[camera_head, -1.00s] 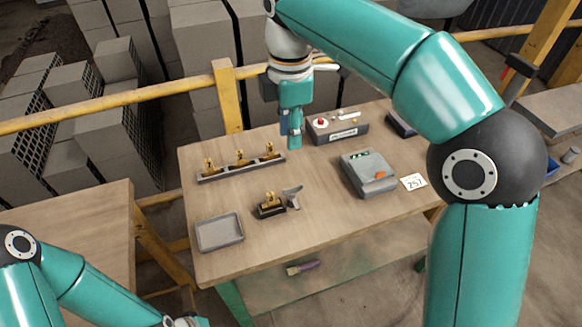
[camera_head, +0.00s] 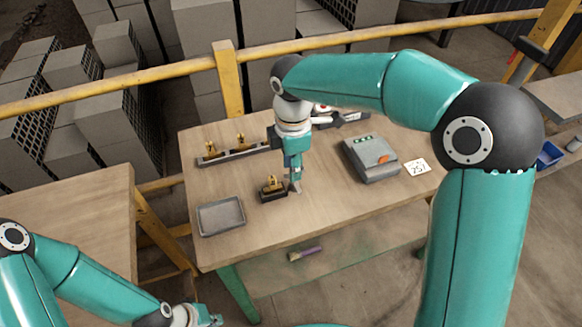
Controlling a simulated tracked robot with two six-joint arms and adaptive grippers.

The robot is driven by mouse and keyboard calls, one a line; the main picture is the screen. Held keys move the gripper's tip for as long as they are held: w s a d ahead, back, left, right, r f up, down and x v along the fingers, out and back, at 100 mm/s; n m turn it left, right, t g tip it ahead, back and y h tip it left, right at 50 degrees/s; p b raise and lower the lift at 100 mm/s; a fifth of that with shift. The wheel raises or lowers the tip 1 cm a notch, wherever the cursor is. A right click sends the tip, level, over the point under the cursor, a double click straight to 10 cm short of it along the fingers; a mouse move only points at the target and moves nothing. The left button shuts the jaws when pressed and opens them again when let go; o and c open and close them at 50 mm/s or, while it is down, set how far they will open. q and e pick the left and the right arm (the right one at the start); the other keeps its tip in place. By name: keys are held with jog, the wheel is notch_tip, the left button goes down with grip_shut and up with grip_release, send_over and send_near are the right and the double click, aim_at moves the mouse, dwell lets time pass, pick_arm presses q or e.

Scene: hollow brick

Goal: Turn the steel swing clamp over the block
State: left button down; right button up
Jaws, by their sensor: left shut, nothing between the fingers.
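The small dark block (camera_head: 270,195) with a brass-coloured piece on top (camera_head: 272,181) stands near the front middle of the table. The grey steel swing clamp (camera_head: 297,188) is at the block's right side, mostly hidden by my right gripper. My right gripper (camera_head: 294,183) points down at the clamp, just right of the block. Whether its fingers touch or hold the clamp cannot be made out. My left gripper (camera_head: 214,320) is shut and empty at the bottom edge, low in front of the table and away from the block.
An empty grey tray (camera_head: 221,215) lies left of the block. A rail with brass pieces (camera_head: 225,157) lies behind, partly covered by my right arm. A grey device (camera_head: 371,159) and a card marked 257 (camera_head: 417,167) are at the right. Bare wood (camera_head: 335,195) lies between.

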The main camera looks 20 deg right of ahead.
jog(key=shift+f, duration=0.65)
grip_shut()
